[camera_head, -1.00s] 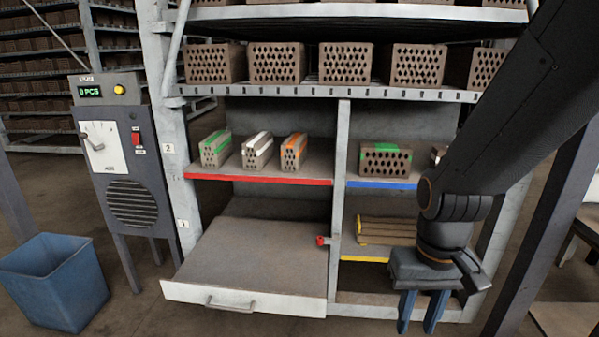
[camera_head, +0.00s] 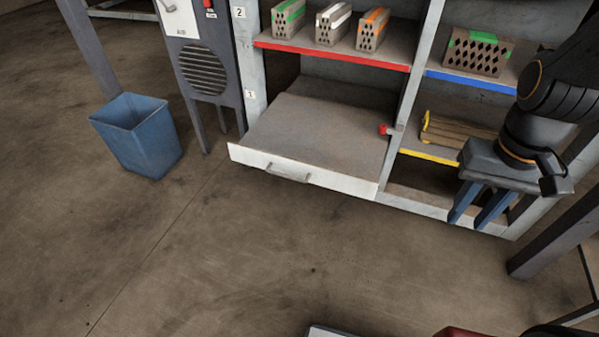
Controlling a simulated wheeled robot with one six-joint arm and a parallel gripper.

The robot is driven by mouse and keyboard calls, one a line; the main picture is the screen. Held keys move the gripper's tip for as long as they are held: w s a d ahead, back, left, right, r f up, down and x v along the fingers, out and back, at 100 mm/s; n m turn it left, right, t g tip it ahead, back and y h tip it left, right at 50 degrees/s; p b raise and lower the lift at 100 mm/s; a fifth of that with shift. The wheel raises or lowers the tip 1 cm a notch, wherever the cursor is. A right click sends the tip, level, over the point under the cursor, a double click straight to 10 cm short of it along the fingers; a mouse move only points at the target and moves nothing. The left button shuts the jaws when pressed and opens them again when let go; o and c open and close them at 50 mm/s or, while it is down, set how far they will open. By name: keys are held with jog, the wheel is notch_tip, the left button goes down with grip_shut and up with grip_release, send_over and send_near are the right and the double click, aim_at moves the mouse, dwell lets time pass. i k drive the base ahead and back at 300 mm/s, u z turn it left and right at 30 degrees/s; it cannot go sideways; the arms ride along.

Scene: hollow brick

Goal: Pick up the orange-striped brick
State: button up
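The orange-striped brick (camera_head: 372,29) stands on the red-edged shelf (camera_head: 330,53), at the right end of a row of three. A white-striped brick (camera_head: 333,24) and a green-striped brick (camera_head: 288,19) stand to its left, with small gaps between. My gripper (camera_head: 480,222) hangs at the right, lower than the brick and well apart from it. Its two blue fingers point down with a gap between them and nothing held.
A blue-edged shelf (camera_head: 470,83) holds a green-marked brick (camera_head: 478,53). Below, a yellow-edged shelf (camera_head: 430,156) holds long tan pieces (camera_head: 458,134). A drawer with a white front (camera_head: 300,172) juts out under the red-edged shelf. A blue bin (camera_head: 138,135) stands left; the floor in front is mostly clear.

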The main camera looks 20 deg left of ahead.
aim_at(373, 28)
jog(key=u, duration=0.45)
jog(key=k, duration=1.15)
jog(key=u, duration=1.1)
jog(key=i, duration=2.05)
jog(key=z, duration=1.5)
jog(key=i, duration=0.7)
jog(key=z, duration=0.7)
